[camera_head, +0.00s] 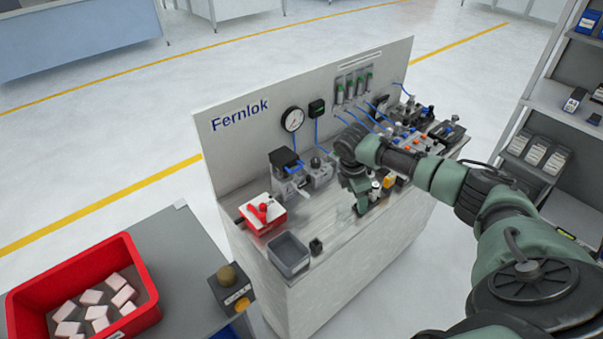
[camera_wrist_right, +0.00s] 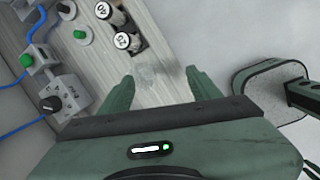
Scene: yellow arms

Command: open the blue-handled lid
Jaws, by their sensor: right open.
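A black box with a blue bar on top (camera_head: 447,131) sits at the far right end of the bench. It may be the blue-handled lid, but it is too small to be sure. Another unit with a dark lid (camera_head: 285,159) stands at the left of the bench. My right gripper (camera_head: 362,205) is over the front middle of the bench, apart from both. In the right wrist view, the gripper's fingers (camera_wrist_right: 161,86) are spread wide with nothing between them, above the bench. My left gripper is not in view.
On the bench are a red-and-white box (camera_head: 262,213), a grey bin (camera_head: 290,252), and valves with blue tubes. Labelled cylinders (camera_wrist_right: 127,41) show near the fingers. A gauge (camera_head: 293,119) is on the back panel. A red crate (camera_head: 140,258) stands left; shelves (camera_head: 550,110) stand right.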

